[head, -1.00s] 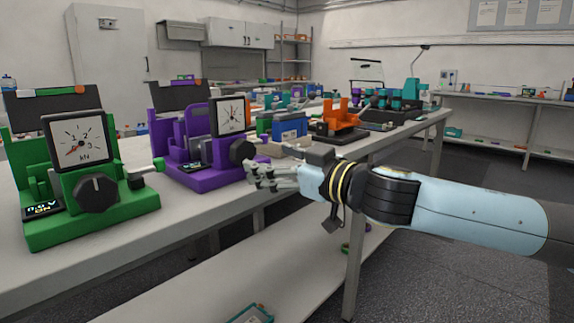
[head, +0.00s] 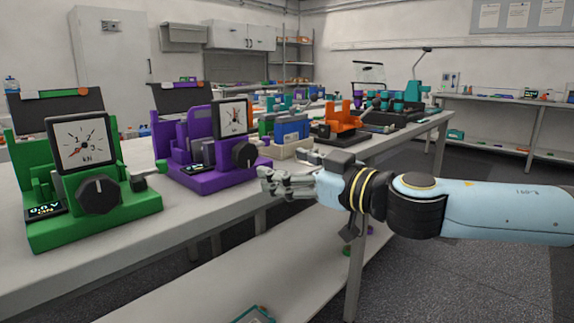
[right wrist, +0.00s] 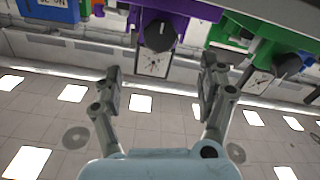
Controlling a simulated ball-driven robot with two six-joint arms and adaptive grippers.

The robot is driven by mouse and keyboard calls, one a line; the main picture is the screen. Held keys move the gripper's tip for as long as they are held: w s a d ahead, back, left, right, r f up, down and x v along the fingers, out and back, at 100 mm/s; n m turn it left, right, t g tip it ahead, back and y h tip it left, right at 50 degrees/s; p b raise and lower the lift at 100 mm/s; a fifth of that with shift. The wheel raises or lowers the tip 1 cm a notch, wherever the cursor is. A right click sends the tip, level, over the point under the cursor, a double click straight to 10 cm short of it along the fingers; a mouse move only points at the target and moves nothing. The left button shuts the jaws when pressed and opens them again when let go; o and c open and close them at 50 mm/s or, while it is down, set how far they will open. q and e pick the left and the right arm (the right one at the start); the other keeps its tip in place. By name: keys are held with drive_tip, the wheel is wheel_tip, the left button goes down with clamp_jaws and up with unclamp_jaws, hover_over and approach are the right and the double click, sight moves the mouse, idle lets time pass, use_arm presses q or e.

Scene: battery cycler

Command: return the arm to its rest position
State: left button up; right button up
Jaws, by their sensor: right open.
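My right gripper (head: 268,184) comes in from the right in the head view, in front of the bench edge, near the purple device. In the right wrist view its two fingers (right wrist: 162,80) are spread apart with nothing between them. My left gripper is not in view. The purple battery cycler (head: 208,178) stands on the bench with a white dial and a black knob. It also shows at the top of the right wrist view (right wrist: 185,9). The green battery cycler (head: 95,225) stands nearer on the left, with a dial, a black knob and a small lit display.
The white bench (head: 185,225) runs from front left to back right, with a lower shelf (head: 245,268) under it. A blue box (head: 291,128) and an orange device (head: 341,120) stand farther along it. The floor (head: 470,275) at the right is clear.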

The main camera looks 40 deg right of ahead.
idle(0.5)
